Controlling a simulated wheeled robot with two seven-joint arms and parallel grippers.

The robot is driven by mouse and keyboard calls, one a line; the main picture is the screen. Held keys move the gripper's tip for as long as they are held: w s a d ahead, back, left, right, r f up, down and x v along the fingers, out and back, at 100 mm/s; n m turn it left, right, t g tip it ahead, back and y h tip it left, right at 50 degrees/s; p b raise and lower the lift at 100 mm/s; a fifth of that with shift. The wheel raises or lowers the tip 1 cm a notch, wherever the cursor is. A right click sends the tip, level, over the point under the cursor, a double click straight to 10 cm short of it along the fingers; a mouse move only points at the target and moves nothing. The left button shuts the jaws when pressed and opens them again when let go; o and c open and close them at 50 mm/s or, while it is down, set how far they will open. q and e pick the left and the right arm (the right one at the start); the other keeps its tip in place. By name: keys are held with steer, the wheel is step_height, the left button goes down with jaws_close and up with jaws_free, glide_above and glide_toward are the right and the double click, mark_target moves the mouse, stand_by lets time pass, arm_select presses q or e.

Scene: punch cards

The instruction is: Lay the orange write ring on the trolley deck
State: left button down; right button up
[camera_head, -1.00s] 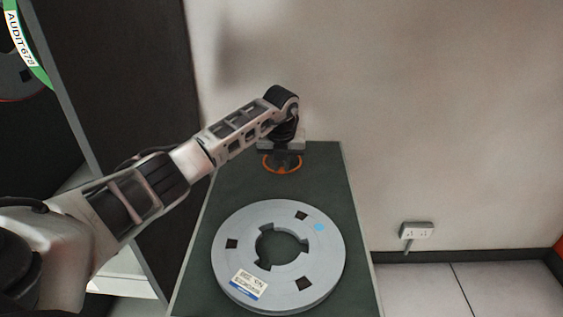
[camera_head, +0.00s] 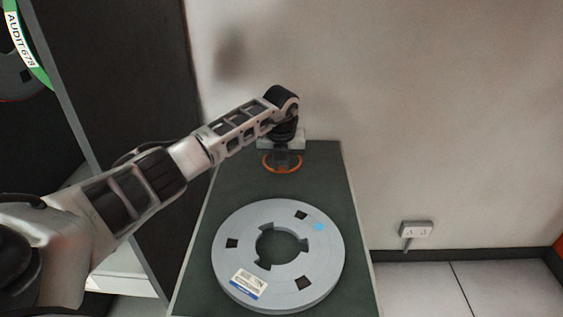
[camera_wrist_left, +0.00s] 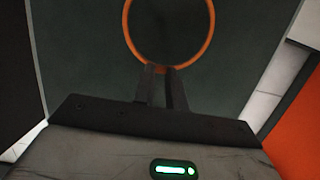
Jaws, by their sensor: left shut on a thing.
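The orange write ring (camera_head: 268,168) is at the far end of the dark green trolley deck (camera_head: 325,185). My left gripper (camera_head: 284,161) points down over the far end of the deck and is shut on the ring's edge. In the left wrist view the ring (camera_wrist_left: 127,35) extends out from the fingertips (camera_wrist_left: 160,72), with the deck (camera_wrist_left: 75,60) behind it. I cannot tell whether the ring touches the deck or hangs just above it. My right gripper is not in view.
A large grey tape reel (camera_head: 330,248) with a label lies on the near part of the deck. A dark cabinet (camera_head: 125,80) stands to the left, with a green-edged reel in it. A pale wall (camera_head: 400,110) is behind and right. Bare deck separates ring and reel.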

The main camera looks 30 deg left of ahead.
arm_select(q)
steer(key=shift+f+b, duration=0.35)
steer(key=shift+f, duration=0.15)
stand_by(0.8)
steer(key=shift+f, duration=0.45)
steer(key=c, duration=1.3)
jaws_free()
steer(key=shift+c, duration=0.2)
steer(key=shift+c, duration=1.1)
steer(key=shift+r, duration=0.15)
steer(key=w+p+v, duration=0.1)
steer(key=p+v, duration=0.4)
steer(key=v, duration=0.1)
steer(key=shift+a+r, duration=0.3)
steer(key=shift+r, duration=0.25)
